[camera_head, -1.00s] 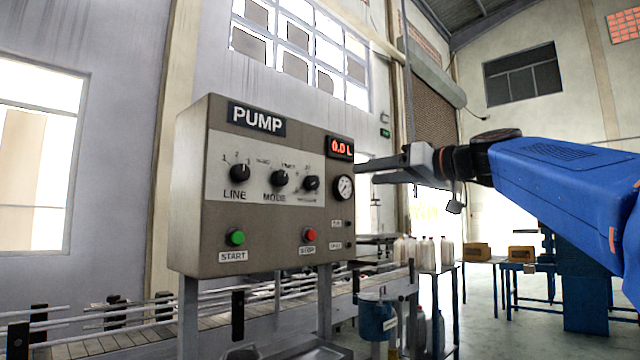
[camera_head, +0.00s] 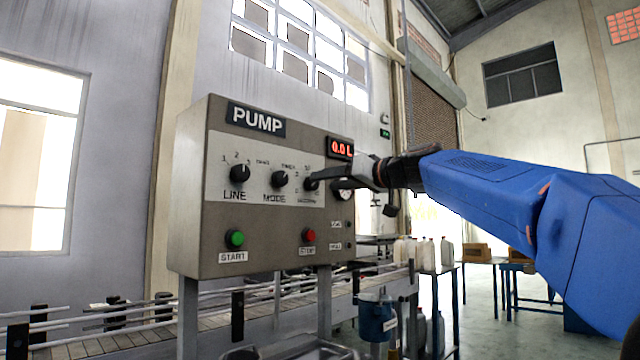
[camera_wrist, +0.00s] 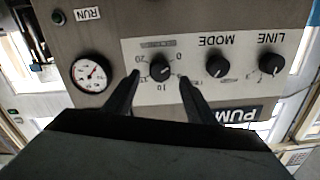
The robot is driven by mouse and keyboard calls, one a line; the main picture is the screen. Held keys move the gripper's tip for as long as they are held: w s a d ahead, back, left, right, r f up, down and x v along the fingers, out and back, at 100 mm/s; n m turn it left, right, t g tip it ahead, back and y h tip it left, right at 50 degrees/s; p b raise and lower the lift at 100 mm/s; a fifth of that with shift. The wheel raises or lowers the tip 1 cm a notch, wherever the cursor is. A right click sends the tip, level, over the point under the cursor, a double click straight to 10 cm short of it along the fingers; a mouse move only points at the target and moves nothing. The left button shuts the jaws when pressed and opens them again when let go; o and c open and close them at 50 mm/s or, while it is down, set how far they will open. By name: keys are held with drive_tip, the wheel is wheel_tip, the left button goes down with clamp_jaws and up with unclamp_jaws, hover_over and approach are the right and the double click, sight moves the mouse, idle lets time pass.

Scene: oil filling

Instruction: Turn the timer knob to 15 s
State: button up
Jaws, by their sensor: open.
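The timer knob (camera_head: 311,184) is the rightmost of three black knobs on the grey pump panel. It also shows in the wrist view (camera_wrist: 160,71), where the panel appears upside down and the marks 0, 10 and 20 stand around the knob. I cannot clearly tell which mark it points to. My gripper (camera_wrist: 159,78) is open, with one finger on each side of the knob and gaps visible between. In the head view my gripper (camera_head: 322,181) reaches the knob from the right and hides part of it. Contact with the panel cannot be told.
The mode knob (camera_head: 279,180) and line knob (camera_head: 240,173) sit left of the timer knob. A pressure gauge (camera_wrist: 90,73) is on its other side. The green start button (camera_head: 235,238) and red stop button (camera_head: 309,235) are below. The display (camera_head: 341,148) reads 0.0 L.

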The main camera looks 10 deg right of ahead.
sight(315, 183)
drive_tip(key=shift+x, duration=2)
drive_tip(key=c, duration=1.1)
drive_tip(key=shift+o, duration=0.3)
